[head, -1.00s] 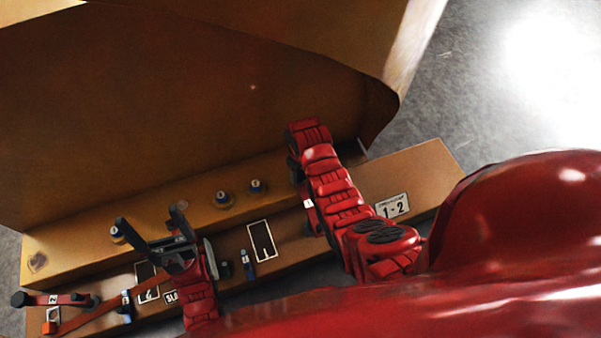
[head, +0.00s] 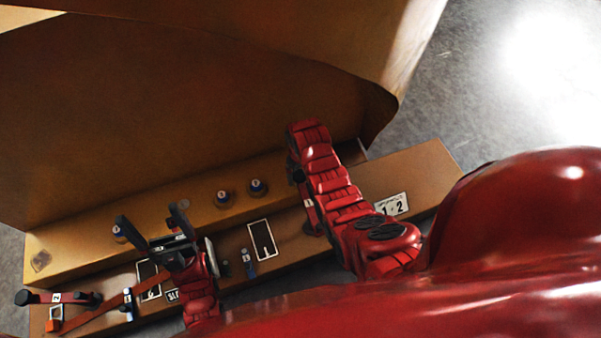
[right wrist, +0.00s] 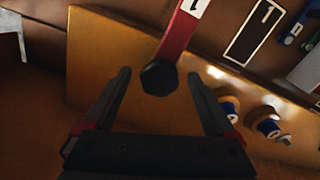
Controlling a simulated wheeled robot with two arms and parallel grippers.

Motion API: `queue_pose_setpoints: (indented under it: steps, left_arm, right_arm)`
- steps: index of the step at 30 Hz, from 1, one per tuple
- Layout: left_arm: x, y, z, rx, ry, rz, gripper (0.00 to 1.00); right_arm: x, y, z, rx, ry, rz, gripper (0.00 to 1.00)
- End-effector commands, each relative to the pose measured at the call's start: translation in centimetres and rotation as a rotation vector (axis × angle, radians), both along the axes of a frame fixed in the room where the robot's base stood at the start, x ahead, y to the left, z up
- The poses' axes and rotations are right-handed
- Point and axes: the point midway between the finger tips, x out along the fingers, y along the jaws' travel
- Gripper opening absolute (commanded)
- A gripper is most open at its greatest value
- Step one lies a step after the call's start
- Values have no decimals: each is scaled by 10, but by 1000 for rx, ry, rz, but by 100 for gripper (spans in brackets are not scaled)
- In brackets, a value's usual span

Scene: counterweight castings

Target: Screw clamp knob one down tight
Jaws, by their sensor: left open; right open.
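Clamp arm one is a red bar labelled 1 (right wrist: 182,30), with a black faceted knob (right wrist: 158,78) at its end, in the right wrist view. My right gripper (right wrist: 160,88) is open, and the knob shows between its two fingertips. I see no finger touching it; the depth between them is hard to judge. In the head view my right arm largely hides this gripper, and part of the red bar (head: 311,212) shows beside the arm. My left gripper (head: 150,213) is open and empty above the left part of the bench.
A second red clamp arm labelled 2 (head: 57,298) lies at the far left. A white-outlined dark slot (head: 262,239) and a 1-2 plate (head: 392,205) are on the bench. A tall brown panel rises behind.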

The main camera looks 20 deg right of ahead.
Motion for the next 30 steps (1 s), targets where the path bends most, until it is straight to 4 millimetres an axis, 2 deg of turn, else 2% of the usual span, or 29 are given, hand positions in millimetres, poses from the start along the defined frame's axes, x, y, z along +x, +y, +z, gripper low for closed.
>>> queue_pose_setpoints:
  steps: [5, 10, 18, 21, 22, 24, 30]
  left_arm:
    - [0, 0, 1, 0, 0, 0, 91]
    - [0, 0, 6, 0, 0, 0, 91]
    - [0, 0, 20, 0, 0, 0, 91]
    - [0, 0, 31, 0, 0, 0, 91]
    - [0, 0, 41, 0, 0, 0, 91]
    - [0, 0, 56, 0, 0, 0, 91]
    - [0, 0, 78, 0, 0, 0, 91]
  right_arm:
    - [0, 0, 2, -1, -1, 0, 91]
    - [1, 0, 23, 0, -3, 0, 91]
    - [2, 0, 94, -1, -8, 0, 91]
    - [2, 0, 124, 0, -9, 0, 91]
    - [1, 0, 134, -1, -4, 0, 91]
    - [0, 0, 148, -1, -1, 0, 91]
    - [0, 0, 170, -1, 0, 0, 91]
